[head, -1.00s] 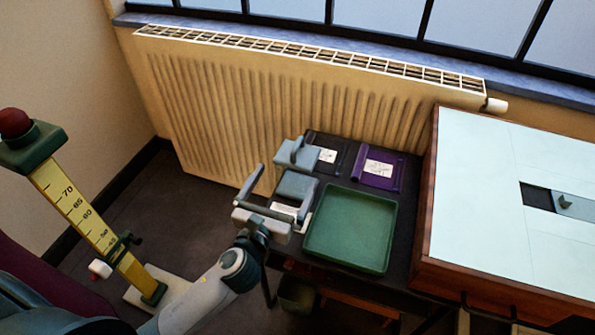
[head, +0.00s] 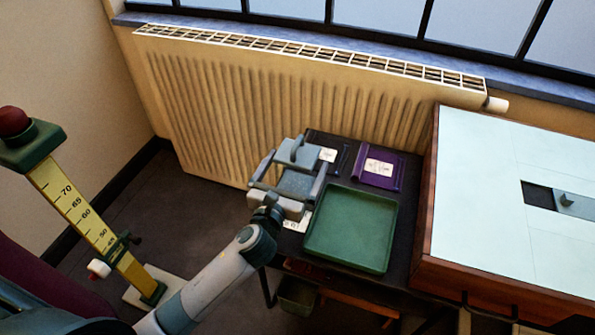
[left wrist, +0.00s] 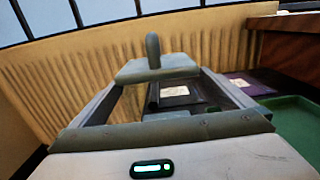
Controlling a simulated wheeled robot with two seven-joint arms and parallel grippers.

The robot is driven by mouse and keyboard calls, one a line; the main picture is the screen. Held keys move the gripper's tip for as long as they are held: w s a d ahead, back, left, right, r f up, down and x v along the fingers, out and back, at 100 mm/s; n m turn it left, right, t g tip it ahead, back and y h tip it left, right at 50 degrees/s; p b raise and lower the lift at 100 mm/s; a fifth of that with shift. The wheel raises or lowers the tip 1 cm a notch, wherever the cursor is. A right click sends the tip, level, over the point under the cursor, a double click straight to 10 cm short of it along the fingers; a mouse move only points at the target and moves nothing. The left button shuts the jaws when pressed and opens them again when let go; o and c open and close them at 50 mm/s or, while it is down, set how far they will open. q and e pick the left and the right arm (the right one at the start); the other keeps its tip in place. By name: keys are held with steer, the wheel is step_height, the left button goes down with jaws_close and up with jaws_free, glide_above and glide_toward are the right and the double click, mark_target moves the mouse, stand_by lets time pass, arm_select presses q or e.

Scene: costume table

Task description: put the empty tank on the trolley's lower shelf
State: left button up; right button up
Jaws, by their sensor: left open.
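A blue-grey block with an upright handle (head: 297,152), which may be the tank, stands at the back left of the dark table. It also shows in the left wrist view (left wrist: 156,68), just beyond my fingertips. A second grey block (head: 294,184) lies nearer, partly hidden by my gripper. I cannot tell which one is empty. My left gripper (head: 297,168) is open, with its fingers spread above the second block and pointing at the handled one. It holds nothing. My right gripper is out of view. The trolley's lower shelf cannot be clearly made out.
A green tray (head: 350,229) lies right of my gripper on the dark table. Purple (head: 379,169) and black folders lie behind it. A white-topped wooden case (head: 500,210) stands right. A radiator (head: 250,110) is behind. A green bin (head: 298,294) sits below the table.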

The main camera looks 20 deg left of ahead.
mark_target(294, 154)
arm_select(q)
steer(key=shift+w, duration=0.85)
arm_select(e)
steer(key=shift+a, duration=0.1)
arm_select(q)
steer(key=shift+r, duration=0.1)
steer(key=c, duration=1.4)
steer(key=shift+c, duration=0.2)
steer(key=shift+r, duration=0.5)
step_height(294, 154, up, 4)
steer(key=shift+f+p, duration=0.1)
steer(key=shift+p, duration=0.85)
steer(key=s+d+r+p, duration=0.2)
steer(key=s+d+r, duration=0.4)
steer(key=d, duration=0.4)
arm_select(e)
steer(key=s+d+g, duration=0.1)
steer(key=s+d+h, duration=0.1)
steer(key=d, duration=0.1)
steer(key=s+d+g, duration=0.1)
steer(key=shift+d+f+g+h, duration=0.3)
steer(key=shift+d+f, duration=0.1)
